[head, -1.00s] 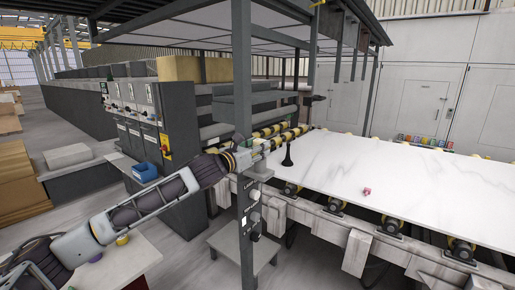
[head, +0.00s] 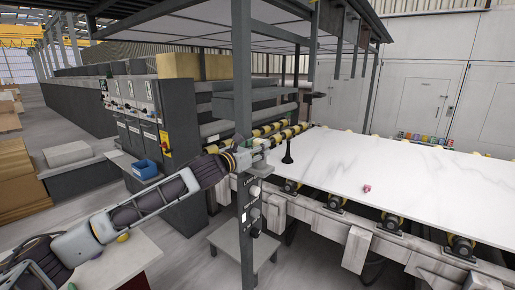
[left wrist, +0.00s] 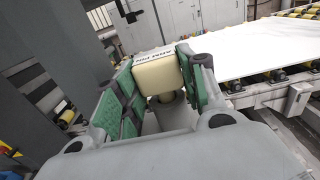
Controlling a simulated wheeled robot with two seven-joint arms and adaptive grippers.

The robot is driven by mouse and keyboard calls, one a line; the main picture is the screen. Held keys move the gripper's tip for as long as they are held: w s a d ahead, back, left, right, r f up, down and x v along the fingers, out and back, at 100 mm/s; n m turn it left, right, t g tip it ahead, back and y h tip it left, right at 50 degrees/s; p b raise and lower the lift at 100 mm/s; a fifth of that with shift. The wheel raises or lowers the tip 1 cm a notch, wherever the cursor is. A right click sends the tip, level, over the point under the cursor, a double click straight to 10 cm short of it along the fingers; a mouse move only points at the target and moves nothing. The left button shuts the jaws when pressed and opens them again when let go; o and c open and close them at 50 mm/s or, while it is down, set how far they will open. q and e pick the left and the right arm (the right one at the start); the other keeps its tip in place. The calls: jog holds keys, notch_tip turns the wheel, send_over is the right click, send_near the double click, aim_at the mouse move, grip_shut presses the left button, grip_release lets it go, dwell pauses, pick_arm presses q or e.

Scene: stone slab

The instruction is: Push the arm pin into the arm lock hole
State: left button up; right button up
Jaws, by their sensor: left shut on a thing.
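A short round stem (left wrist: 172,98) shows below the block. In the head view my left gripper (head: 264,149) is at the grey upright post, above its labelled knobs. The pin is too small to make out there. The arm lock hole cannot be made out in either view. My right gripper is out of view.
The grey post (head: 243,80) carries several knobs (head: 255,191). A white stone slab (head: 400,175) lies on rollers to the right, with a black stand (head: 288,152) and a small pink object (head: 366,188) on it. A grey low platform (head: 230,236) is below. A control cabinet (head: 150,120) stands behind.

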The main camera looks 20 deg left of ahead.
pick_arm(q)
jog(key=shift+f, duration=0.3)
jog(key=o, duration=1.2)
jog(key=shift+o, duration=0.2)
jog(key=shift+s+a, duration=0.1)
jog(key=shift+s, duration=0.05)
jog(key=v, duration=1.1)
jog(key=shift+s, duration=0.3)
dwell(0.8)
